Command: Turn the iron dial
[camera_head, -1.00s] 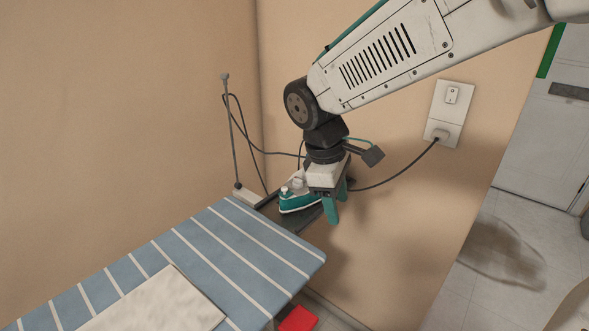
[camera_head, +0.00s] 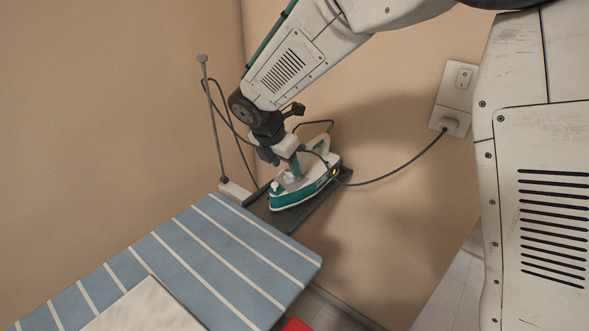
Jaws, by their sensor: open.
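The iron (camera_head: 306,187), white on top with a teal lower body, rests upright on a dark stand (camera_head: 318,208) at the far end of the ironing board. A pale round knob, which looks like the dial (camera_head: 290,177), sits on top of the iron toward its left end. Whether the fingers touch the dial cannot be told from this angle. Part of the iron's top is hidden behind my gripper.
The striped blue ironing board (camera_head: 222,248) fills the lower left, with a pale cloth (camera_head: 146,310) on it. A thin cord post (camera_head: 213,120) stands behind the stand. A black cord (camera_head: 385,180) runs from the iron to the wall socket (camera_head: 453,100). Walls close in behind.

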